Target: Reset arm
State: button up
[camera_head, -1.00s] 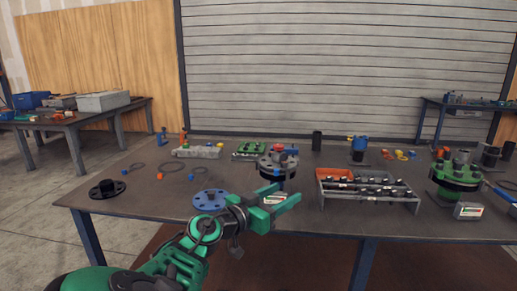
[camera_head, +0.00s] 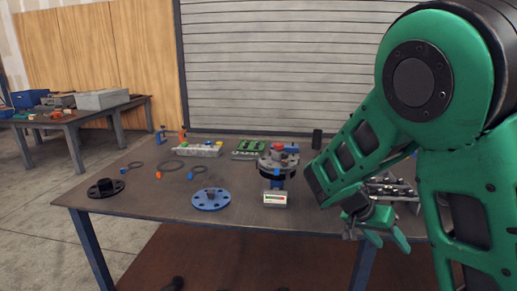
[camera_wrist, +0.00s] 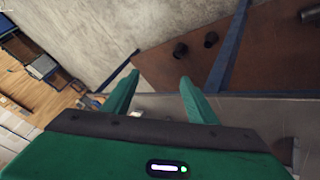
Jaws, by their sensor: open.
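My gripper (camera_head: 385,228) is at the right of the head view, in front of the table's front edge. My green arm is raised and folded down toward it. In the wrist view my gripper (camera_wrist: 155,92) has its two green fingers apart with nothing held between them. A black flange assembly (camera_head: 278,163) stands upright on the table (camera_head: 140,212), left of my arm. A blue flange (camera_head: 210,199) lies flat near the front edge, and a black flange (camera_head: 105,188) lies at the left corner.
A tray of dark parts (camera_head: 392,187) is partly hidden behind my arm. Rings lie at the table's left. Dark cylinders (camera_wrist: 181,50) show on the brown floor area in the wrist view.

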jog(key=s+d+g+y, duration=0.2)
jog(key=s+d+y, duration=0.4)
jog(key=s, duration=0.6)
jog(key=s+r+n+y, duration=0.1)
jog(key=s+r, duration=0.1)
jog(key=s, duration=0.5)
jog(key=s+r+n+t+y, duration=0.1)
jog(key=s+r+n, duration=0.1)
jog(key=s, duration=0.5)
jog(key=shift+s+a+r+t, duration=0.2)
jog(key=shift+a+r+t, duration=0.1)
jog(key=shift+a+r, duration=0.05)
